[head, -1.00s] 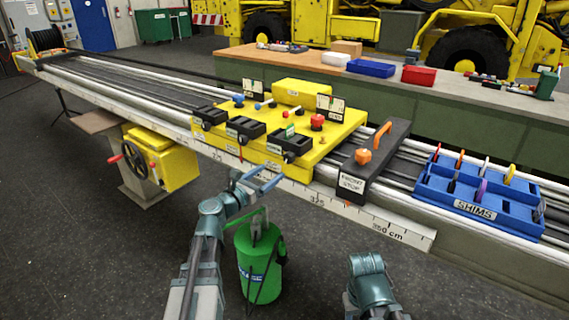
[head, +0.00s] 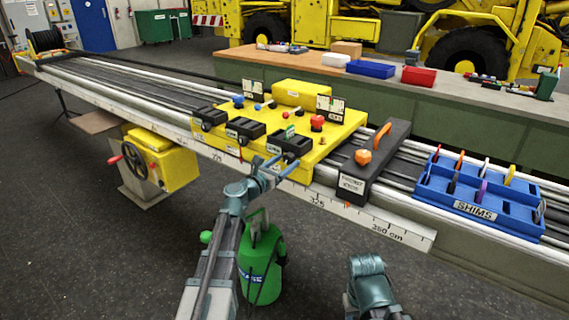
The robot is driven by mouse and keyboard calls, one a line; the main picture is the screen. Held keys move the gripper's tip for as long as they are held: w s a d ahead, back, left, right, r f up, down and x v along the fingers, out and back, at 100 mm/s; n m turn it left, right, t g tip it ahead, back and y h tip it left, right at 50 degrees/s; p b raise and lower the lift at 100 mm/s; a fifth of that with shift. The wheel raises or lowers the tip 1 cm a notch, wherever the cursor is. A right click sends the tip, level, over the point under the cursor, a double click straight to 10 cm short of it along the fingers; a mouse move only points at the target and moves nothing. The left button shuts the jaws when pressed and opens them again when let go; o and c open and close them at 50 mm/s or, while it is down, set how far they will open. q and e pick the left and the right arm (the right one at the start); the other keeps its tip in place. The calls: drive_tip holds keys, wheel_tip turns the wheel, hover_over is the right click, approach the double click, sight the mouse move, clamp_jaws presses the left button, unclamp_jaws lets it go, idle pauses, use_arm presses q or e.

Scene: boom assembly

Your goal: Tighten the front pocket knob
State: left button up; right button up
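A yellow carriage (head: 335,137) sits on the rails and bears several black pockets along its near side. The right-hand pocket (head: 290,143), nearest the black stop, appears to be the front one; its label is too small to read surely. Its small dark knob on the near face is largely hidden by my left gripper (head: 284,164). The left gripper is open, fingers pointing at that pocket's near face; I cannot tell whether they touch the knob. My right arm (head: 368,282) shows at the bottom, its fingertips out of clear view.
A black stop block (head: 375,160) with an orange handle and orange knob stands right of the carriage. A blue shims tray (head: 470,200) is further right. A green canister (head: 262,268) stands on the floor below my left arm. A yellow handwheel box (head: 170,165) is at left.

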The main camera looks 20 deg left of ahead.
use_arm(q)
clamp_jaws()
